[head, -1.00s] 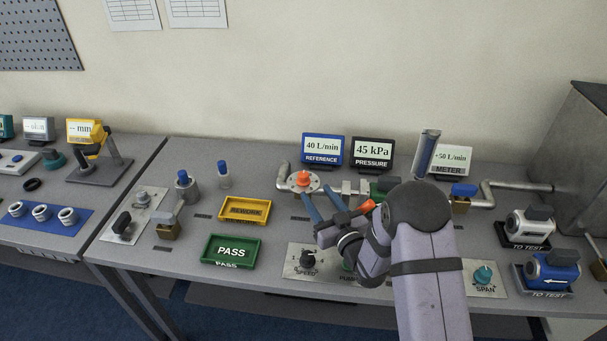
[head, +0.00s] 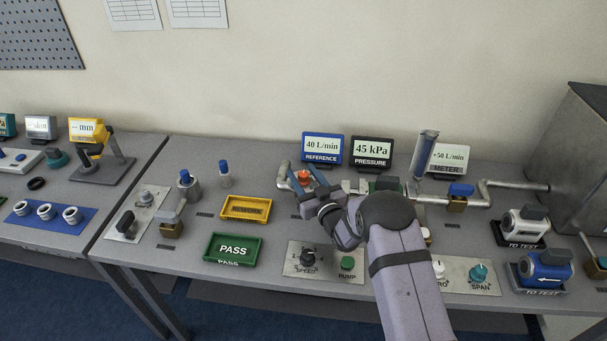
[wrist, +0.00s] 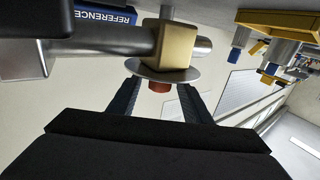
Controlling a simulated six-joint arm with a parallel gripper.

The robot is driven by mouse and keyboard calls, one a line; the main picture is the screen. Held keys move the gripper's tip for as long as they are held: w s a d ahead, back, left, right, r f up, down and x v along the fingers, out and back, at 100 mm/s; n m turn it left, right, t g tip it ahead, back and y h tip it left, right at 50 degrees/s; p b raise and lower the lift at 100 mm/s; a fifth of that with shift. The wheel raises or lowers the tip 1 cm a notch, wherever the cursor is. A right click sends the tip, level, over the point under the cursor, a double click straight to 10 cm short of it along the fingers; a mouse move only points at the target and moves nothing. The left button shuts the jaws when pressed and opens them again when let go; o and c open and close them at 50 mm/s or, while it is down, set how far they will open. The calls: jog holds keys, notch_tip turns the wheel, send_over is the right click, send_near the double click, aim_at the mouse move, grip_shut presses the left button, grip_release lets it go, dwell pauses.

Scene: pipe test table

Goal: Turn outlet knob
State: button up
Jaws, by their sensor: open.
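An orange knob (head: 303,177) sits on a pale round disc on the pipe line, at the middle back of the table. In the wrist view the knob (wrist: 159,87) looks red-orange, below a round plate and a brass block (wrist: 177,46). My gripper (head: 304,171) is open, its blue fingers on either side of this knob. In the wrist view my gripper's fingers (wrist: 158,92) flank the knob with gaps showing; I cannot tell whether either touches it. No label naming the outlet is readable. My wrist and arm hide part of the pipe line to the right.
Blue REFERENCE (head: 323,148) and black PRESSURE (head: 371,152) displays stand behind, reading 40 L/min and 45 kPa. A panel (head: 325,272) with SPEED and PUMP controls lies in front.

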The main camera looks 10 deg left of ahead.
jog(key=shift+c, duration=0.7)
jog(key=c, duration=0.9)
jog(key=m+t+h+b, duration=0.2)
jog(key=h+b, duration=0.1)
jog(key=h, duration=0.1)
jog(key=shift+a+m, duration=0.15)
jog(key=shift+m, duration=0.25)
jog(key=shift+r+m+t+h+b, duration=0.1)
jog(key=shift+m+t+h+b, duration=0.2)
jog(key=shift+m+h+b, duration=0.9)
jog(key=shift+n, duration=0.3)
jog(key=o, duration=1)
